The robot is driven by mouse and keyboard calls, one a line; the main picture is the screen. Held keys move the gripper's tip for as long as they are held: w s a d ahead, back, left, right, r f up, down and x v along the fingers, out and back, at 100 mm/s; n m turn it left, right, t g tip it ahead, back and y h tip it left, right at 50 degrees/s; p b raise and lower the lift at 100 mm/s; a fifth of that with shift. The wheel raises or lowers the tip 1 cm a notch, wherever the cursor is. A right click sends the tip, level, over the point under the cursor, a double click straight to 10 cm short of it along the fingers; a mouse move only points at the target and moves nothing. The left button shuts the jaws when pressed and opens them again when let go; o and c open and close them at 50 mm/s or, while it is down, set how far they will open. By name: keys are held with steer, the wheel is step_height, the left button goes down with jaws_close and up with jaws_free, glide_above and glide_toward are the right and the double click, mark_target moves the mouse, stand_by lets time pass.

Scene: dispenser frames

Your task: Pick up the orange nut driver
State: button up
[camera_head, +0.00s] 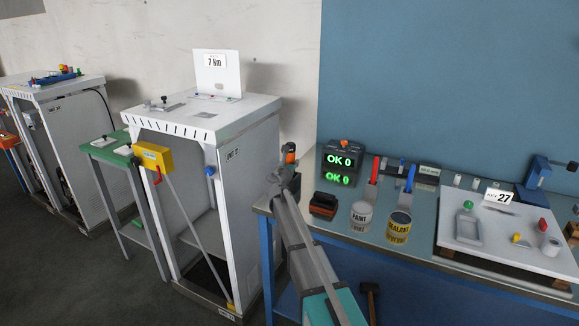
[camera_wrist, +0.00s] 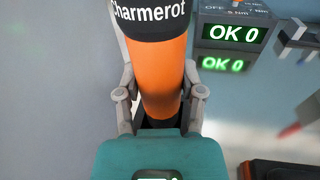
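The orange nut driver (camera_wrist: 160,75) stands between the two fingers of my gripper (camera_wrist: 160,93) in the wrist view. It has an orange body and a black band with white lettering at its top. A finger lies close along each side; whether both press on it is not clear. Its lower end is hidden behind the gripper's teal housing. In the head view the driver (camera_head: 290,148) shows small at the left end of the workbench, just beyond my gripper (camera_head: 279,175).
The black display box (camera_head: 343,160) reading "OK 0" stands right of the driver. Paint (camera_head: 361,213) and sealant (camera_head: 399,226) cans, red and blue-handled tools and a white board (camera_head: 470,252) occupy the bench. A white cabinet (camera_head: 240,180) stands close on the left.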

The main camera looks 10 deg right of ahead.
mark_target(291, 143)
jaws_close()
steer(key=shift+r, duration=0.2)
step_height(291, 143, up, 10)
steer(key=p, duration=1)
steer(key=shift+f, duration=0.2)
stand_by(0.4)
